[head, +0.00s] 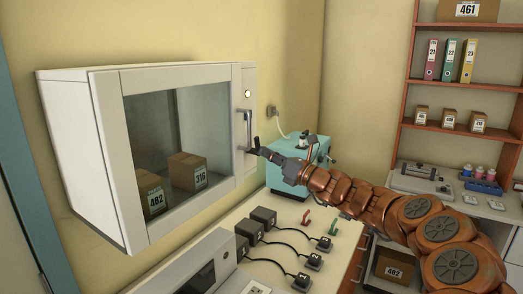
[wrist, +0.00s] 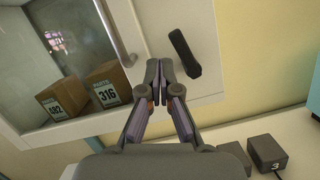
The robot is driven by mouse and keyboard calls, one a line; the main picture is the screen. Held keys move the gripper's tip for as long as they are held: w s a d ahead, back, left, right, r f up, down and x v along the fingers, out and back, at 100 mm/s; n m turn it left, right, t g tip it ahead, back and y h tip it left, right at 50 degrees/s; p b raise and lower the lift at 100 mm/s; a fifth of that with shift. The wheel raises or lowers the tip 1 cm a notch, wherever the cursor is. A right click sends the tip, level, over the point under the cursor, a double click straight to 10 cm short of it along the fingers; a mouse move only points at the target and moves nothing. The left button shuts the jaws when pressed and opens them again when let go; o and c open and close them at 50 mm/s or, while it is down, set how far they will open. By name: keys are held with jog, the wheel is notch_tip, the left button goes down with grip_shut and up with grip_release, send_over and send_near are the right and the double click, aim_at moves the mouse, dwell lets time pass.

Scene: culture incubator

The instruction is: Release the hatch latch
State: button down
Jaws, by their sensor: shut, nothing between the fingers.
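The white incubator hatch (head: 118,150) has a glass pane and looks shut. A grey bar handle (head: 248,130) runs along its right side; it also shows in the wrist view (wrist: 126,58). The latch is a dark lever on the frame right of the handle, seen tilted in the wrist view (wrist: 186,54), its top leaning left. My gripper (head: 262,152) is at the front of the incubator, near the lower end of the handle. In the wrist view its fingertips (wrist: 159,72) are together and empty, between handle and latch, left of the lever. Contact with the lever cannot be told.
Boxes 482 (head: 155,195) and 316 (head: 187,171) stand behind the glass. Below is a white counter (head: 285,235) with several dark adapters and cables. A teal device (head: 285,178) stands behind my gripper. A shelf unit (head: 460,83) is at the right.

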jog(key=v, duration=0.9)
jog(key=shift+d, duration=0.1)
